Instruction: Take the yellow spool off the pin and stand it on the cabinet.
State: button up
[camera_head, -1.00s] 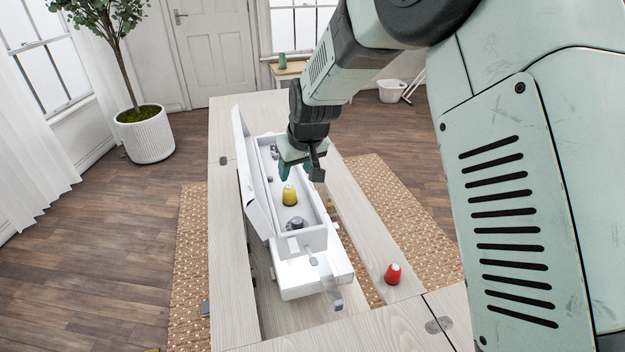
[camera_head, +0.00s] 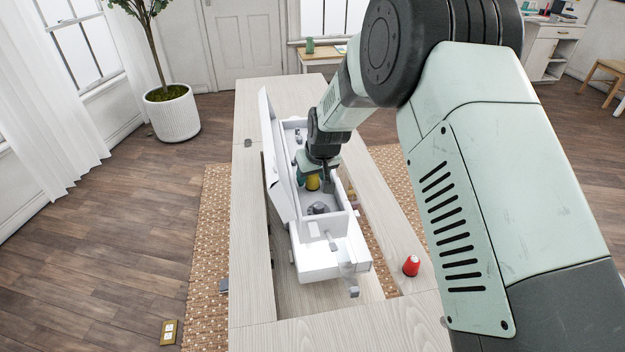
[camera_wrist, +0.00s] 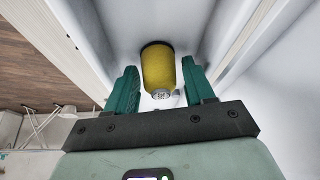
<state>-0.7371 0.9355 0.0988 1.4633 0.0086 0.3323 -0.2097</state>
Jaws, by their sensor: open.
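The yellow spool (camera_head: 313,183) stands inside the white sewing machine's open compartment, partly hidden by my gripper (camera_head: 317,178) in the head view. In the wrist view the yellow spool (camera_wrist: 158,70) lies between the two green fingers of my gripper (camera_wrist: 160,88), with a gap on each side. The fingers are open and do not appear to touch it. The pin under the spool is hidden. The cabinet (camera_head: 250,270) has a pale wood top around the machine.
The white machine (camera_head: 322,262) has a raised lid (camera_head: 279,160) left of the spool and compartment walls close around my gripper. A red spool (camera_head: 411,265) stands on the cabinet at the right. Bare cabinet top lies at the front and along the left side.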

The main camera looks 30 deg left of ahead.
jog(key=c, duration=0.8)
jog(key=shift+r, duration=0.3)
notch_tip(320, 180, up, 8)
jog(key=shift+f, duration=0.15)
jog(key=w+d+f, duration=0.5)
jog(key=d, duration=0.5)
jog(key=w+d+f, duration=0.4)
jog(key=d+f, duration=0.2)
jog(key=d, duration=0.5)
jog(key=f, duration=0.5)
jog(key=shift+w+d+f, duration=0.15)
jog(key=shift+d, duration=0.15)
jog(key=shift+f, duration=2.35)
